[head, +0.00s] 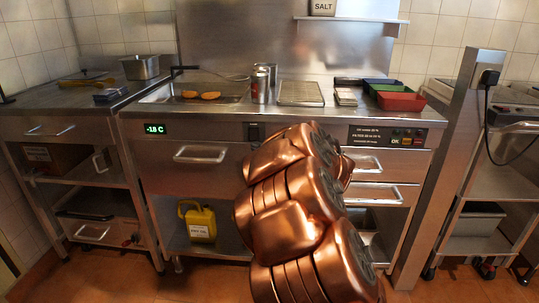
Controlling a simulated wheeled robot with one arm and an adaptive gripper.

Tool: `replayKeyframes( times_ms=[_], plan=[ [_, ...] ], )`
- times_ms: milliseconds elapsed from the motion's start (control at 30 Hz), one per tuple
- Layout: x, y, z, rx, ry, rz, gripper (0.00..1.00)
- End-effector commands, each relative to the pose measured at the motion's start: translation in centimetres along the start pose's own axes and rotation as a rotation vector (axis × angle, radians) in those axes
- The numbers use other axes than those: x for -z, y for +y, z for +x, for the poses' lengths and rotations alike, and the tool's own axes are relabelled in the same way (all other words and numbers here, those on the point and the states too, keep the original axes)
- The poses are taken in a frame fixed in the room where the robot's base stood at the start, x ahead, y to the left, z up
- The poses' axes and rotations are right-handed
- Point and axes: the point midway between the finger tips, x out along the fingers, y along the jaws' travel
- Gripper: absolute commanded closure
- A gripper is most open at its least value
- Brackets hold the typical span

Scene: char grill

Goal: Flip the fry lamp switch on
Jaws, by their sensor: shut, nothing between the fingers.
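The counter's front edge has a small dark switch-like fitting (254,132), just right of the green "-18 C" display (156,129). I cannot tell whether it is the fry lamp switch or which way it is set. No lamp can be made out for certain. My copper arm fills the lower middle and right of the head view and covers part of the counter front. My gripper is not visible.
A control panel (388,137) with an OK button sits right of my arm. Golden pieces (209,96), metal canisters (260,86) and red (400,99) and green trays lie on top. A metal post (445,160) with a plugged cord stands right. A yellow jug (200,222) sits below.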

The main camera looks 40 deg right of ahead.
Motion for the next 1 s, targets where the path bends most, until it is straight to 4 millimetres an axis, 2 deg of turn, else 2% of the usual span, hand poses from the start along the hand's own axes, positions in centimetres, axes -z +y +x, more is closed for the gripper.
replayKeyframes(
  times_ms=[67, 333, 567, 1000],
  plan=[
    [0.1, -0.1, 1.5, -0.002, 0.004, -0.001, 1.0],
    [-2.0, 0.0, 3.4, -0.002, 0.001, -0.001, 1.0],
    [-2.9, -0.1, 4.0, 0.001, -0.003, 0.0, 1.0],
    [-2.9, -0.1, 4.2, -0.003, -0.002, -0.004, 1.0]
  ],
)
